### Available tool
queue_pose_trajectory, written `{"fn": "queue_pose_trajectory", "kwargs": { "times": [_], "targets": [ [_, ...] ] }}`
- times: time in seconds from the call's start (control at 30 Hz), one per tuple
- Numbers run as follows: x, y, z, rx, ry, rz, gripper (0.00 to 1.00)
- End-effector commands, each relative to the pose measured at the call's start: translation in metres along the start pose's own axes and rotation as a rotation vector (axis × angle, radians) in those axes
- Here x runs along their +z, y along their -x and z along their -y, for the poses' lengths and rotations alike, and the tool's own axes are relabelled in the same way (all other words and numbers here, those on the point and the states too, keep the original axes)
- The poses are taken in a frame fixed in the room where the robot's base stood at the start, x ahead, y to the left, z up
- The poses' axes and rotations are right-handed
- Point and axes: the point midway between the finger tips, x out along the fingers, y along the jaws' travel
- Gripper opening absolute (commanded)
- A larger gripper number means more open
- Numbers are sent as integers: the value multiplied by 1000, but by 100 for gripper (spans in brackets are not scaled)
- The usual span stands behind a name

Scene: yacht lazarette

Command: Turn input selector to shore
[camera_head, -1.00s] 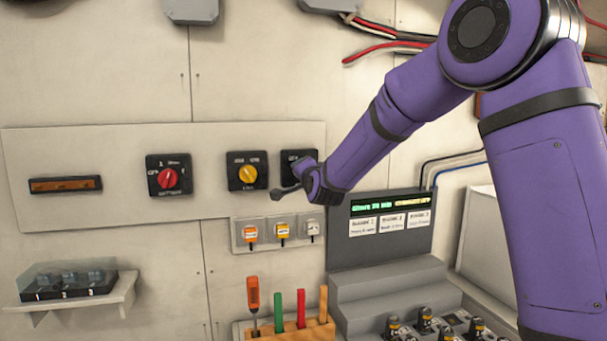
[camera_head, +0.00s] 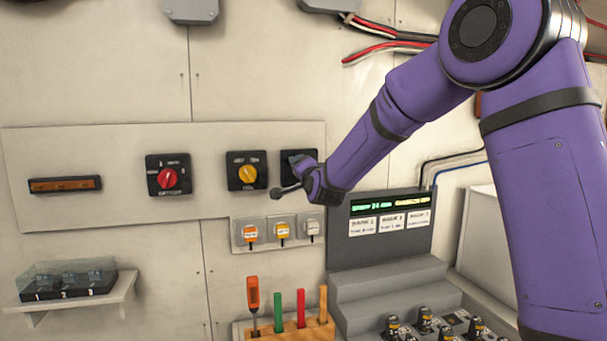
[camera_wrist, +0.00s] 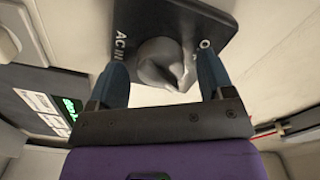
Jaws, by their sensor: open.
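The input selector is a black square plate (camera_wrist: 205,22) lettered "AC IN" with a grey knob (camera_wrist: 165,65), seen in the wrist view. In the head view the selector plate (camera_head: 300,157) is the rightmost switch on the wall panel, mostly hidden behind my wrist. My gripper (camera_wrist: 160,82) is open, with one blue-grey finger on each side of the knob. I cannot tell whether either finger touches it. In the head view my gripper (camera_head: 292,188) is seen side-on in front of the selector, its fingers partly hidden.
A red-knob switch (camera_head: 168,179) and a yellow-knob switch (camera_head: 247,174) sit to the left on the panel. Below are several tagged plugs (camera_head: 282,231), a rack of tools (camera_head: 300,330) and a grey console with a lit display (camera_head: 390,206). A small shelf (camera_head: 115,295) juts out lower left.

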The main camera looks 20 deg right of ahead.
Motion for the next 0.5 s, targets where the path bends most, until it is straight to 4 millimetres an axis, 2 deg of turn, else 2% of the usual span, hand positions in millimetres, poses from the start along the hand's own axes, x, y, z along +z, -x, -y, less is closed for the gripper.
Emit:
{"fn": "queue_pose_trajectory", "kwargs": {
  "times": [0.17,0.5],
  "targets": [
    [0,19,1,0,1,0,74],
    [0,81,0,0,0,0,74]
  ]
}}
